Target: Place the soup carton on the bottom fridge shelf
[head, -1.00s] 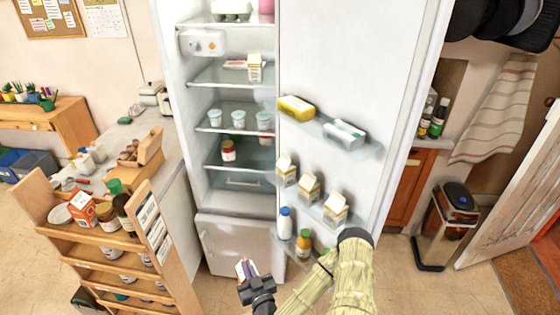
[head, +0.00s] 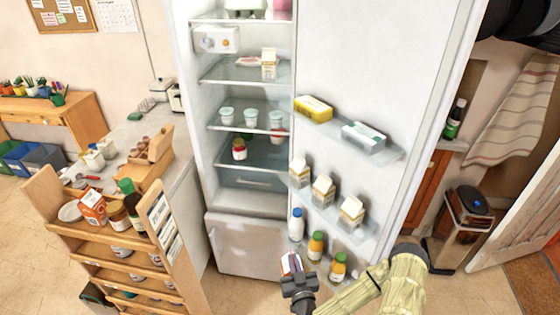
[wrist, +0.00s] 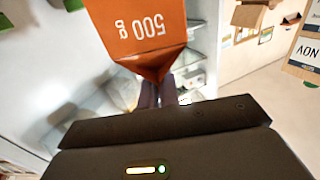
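My gripper (head: 293,272) is shut on a carton (head: 290,263), held low in front of the fridge's lower door. In the wrist view the carton (wrist: 140,30) shows an orange face marked "500 g", upside down in the picture, with its pinched edge between the fingers. I take it as the soup carton; its name is not readable. The fridge stands open. Its bottom shelf (head: 268,163) is glass, just above a clear drawer, and bears a red-lidded jar (head: 239,149) at the left. The shelf's right part looks bare, though the door edge hides some of it.
The open fridge door (head: 400,60) stands to the right, its racks holding cartons, bottles and packs. Yoghurt cups (head: 250,118) stand on the shelf above. A wooden rack (head: 110,245) with another orange-and-white carton (head: 92,207) stands at left. Floor between is clear.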

